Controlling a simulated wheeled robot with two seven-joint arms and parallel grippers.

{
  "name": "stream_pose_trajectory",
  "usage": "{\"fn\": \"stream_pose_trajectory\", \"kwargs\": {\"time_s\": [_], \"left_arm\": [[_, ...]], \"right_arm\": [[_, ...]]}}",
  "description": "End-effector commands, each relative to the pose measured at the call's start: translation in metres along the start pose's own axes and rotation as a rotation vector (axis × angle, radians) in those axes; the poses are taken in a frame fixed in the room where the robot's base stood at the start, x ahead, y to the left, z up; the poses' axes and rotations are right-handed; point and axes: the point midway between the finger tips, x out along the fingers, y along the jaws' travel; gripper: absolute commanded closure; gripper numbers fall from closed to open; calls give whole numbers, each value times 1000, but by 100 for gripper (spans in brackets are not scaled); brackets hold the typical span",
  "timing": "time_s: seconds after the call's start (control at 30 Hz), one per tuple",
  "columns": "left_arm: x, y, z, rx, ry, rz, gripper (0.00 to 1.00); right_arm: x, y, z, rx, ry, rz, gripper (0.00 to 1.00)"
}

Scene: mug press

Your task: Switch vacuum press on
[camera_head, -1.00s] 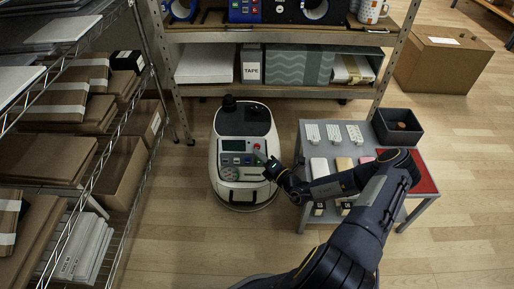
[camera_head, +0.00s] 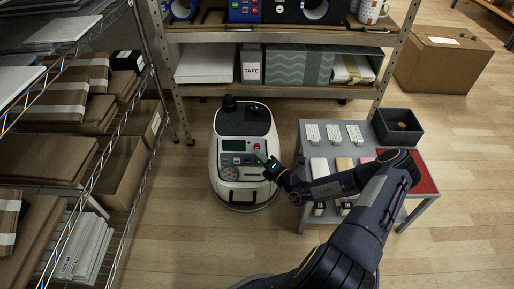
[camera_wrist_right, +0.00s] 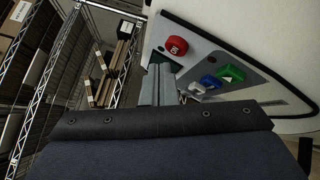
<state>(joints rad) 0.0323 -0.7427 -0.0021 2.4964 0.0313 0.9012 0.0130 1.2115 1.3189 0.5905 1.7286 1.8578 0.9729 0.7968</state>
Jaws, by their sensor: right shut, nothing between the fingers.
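A rounded white machine (camera_head: 227,188) with a dark top stands on the floor in the middle of the head view. Its front control panel (camera_head: 236,160) has a small screen and coloured controls. My right gripper (camera_head: 261,158) is at the right side of this panel. In the right wrist view its fingers (camera_wrist_right: 158,82) are shut and empty, beside the panel. There, a red round knob (camera_wrist_right: 177,45), a green button (camera_wrist_right: 231,73) and a blue button (camera_wrist_right: 210,82) lie right of the fingers. Whether the fingertips touch the panel cannot be told. My left gripper is not in view.
A grey table (camera_head: 312,138) with a dark bin (camera_head: 398,127) stands right of the machine, under my right arm. A wire shelf (camera_head: 118,175) with cartons is at left. A wooden shelf (camera_head: 285,38) stands behind. Floor in front of the machine is clear.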

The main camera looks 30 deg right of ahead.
Motion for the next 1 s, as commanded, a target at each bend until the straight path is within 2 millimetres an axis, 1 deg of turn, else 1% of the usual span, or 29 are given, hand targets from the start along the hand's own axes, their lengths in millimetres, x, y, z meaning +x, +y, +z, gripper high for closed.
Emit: {"fn": "stream_pose_trajectory", "kwargs": {"time_s": [1.0], "left_arm": [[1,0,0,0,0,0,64]], "right_arm": [[7,-5,5,0,0,0,100]]}}
